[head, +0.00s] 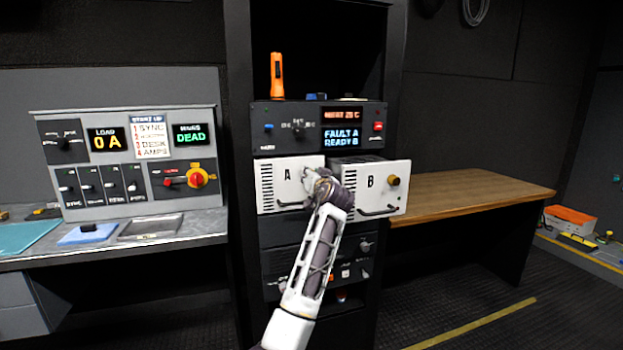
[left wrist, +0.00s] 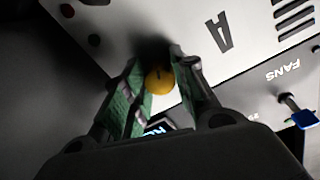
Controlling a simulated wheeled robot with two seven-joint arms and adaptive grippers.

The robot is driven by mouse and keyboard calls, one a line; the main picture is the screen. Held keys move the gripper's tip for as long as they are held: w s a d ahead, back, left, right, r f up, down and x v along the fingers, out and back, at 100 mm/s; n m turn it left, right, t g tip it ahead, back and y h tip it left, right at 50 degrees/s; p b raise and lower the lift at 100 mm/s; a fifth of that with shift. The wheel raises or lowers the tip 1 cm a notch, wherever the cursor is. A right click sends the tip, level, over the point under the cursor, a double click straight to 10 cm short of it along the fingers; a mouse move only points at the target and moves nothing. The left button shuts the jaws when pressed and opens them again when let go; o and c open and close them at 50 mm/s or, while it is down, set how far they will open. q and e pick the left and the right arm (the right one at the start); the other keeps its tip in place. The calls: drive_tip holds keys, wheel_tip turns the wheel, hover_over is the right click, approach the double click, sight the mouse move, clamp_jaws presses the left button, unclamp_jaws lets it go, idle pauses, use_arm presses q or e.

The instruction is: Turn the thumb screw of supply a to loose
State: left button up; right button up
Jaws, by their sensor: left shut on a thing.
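Supply A (head: 275,190) is a white box with a vented front and a large letter A, in the middle of the rack. Its thumb screw is hidden behind my gripper in the head view. In the left wrist view the thumb screw (left wrist: 159,79) is a round brass-yellow knob with a dark mark, between my green-padded fingers. My left gripper (head: 313,178) is at the right part of supply A's front and is shut on the screw; it also fills the left wrist view (left wrist: 158,88). My right gripper is not in view.
Supply B (head: 345,185), with its own brass screw (head: 393,180), stands close on the right. Above is a panel whose display (head: 342,137) reads FAULT A, READY B. An orange torch (head: 277,76) stands on it. A console (head: 130,160) is left, a wooden bench (head: 460,193) right.

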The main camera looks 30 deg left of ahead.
use_arm(q)
drive_tip(key=shift+f, duration=0.25)
drive_tip(key=o, duration=1)
drive_tip(key=shift+a, duration=0.15)
drive_tip(key=shift+o, duration=0.2)
drive_tip(key=shift+r, duration=0.1)
drive_tip(key=shift+s+d, duration=0.3)
drive_tip(key=shift+d, duration=0.25)
drive_tip(key=v, duration=1)
drive_tip(key=shift+s+d, duration=0.25)
drive_tip(key=shift+s, duration=0.1)
drive_tip(key=shift+r, duration=0.1)
